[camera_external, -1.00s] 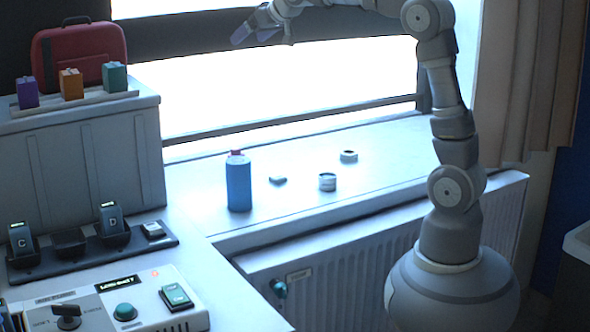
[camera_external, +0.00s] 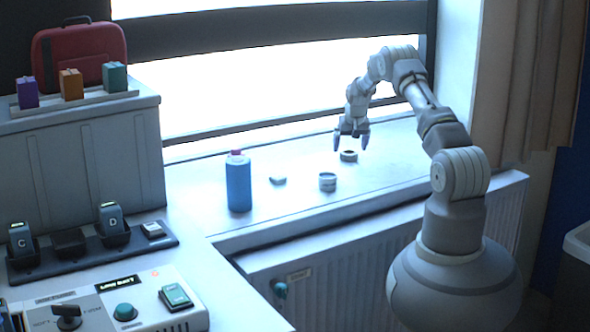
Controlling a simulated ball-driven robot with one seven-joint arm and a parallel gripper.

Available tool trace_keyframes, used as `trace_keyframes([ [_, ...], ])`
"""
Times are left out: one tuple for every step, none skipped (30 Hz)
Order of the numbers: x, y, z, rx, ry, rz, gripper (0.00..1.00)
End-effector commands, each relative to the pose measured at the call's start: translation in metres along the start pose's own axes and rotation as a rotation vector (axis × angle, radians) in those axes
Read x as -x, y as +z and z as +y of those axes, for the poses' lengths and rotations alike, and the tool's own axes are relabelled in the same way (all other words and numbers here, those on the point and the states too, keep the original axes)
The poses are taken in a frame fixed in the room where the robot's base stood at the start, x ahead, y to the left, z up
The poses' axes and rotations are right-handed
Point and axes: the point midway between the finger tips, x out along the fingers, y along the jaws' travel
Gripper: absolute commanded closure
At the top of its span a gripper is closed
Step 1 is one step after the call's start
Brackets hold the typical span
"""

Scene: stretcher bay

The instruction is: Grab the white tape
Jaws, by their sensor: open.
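Two small round roll-like items stand on the white window sill. One, a short ring with a dark top (camera_external: 349,157), sits farther back. I cannot tell for sure which one is the white tape. My gripper (camera_external: 350,146) points down with its fingers spread, empty, at the back ring. Its fingertips show on either side of the ring's top; whether they are level with it or above it is not clear. The front roll is apart from my gripper.
A blue bottle with a red cap (camera_external: 239,184) stands upright on the sill (camera_external: 290,222), left of the rolls. A small pale block (camera_external: 279,180) lies between. The sill to the right is clear. A charger rack and control panel (camera_external: 135,305) are at left.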

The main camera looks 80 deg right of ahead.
Motion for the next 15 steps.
trace_keyframes([
  [-0.014,0.005,0.002,-0.001,0.000,-0.002,0.07],
  [-0.019,0.004,0.002,0.000,0.000,-0.002,0.07],
  [-0.025,0.004,0.002,0.000,0.000,-0.001,0.07],
  [-0.028,0.004,0.002,0.000,0.000,-0.001,0.07],
  [-0.030,0.003,0.002,0.000,0.000,0.000,0.07],
  [-0.031,0.003,0.001,0.000,-0.001,0.000,0.07],
  [-0.031,0.002,0.001,0.000,-0.001,0.001,0.07],
  [-0.030,0.002,0.001,0.000,-0.001,0.001,0.07],
  [-0.030,0.002,0.001,0.000,-0.001,0.001,0.07],
  [-0.029,0.002,0.001,0.000,-0.001,0.001,0.07],
  [-0.029,0.002,0.001,0.000,-0.001,0.000,0.07],
  [-0.029,0.002,0.001,0.000,-0.001,0.000,0.12],
  [-0.029,0.002,0.001,0.000,-0.001,0.000,0.19],
  [-0.029,0.002,0.001,0.000,-0.001,0.000,0.26],
  [-0.029,0.002,0.001,0.000,-0.001,0.000,0.35],
])
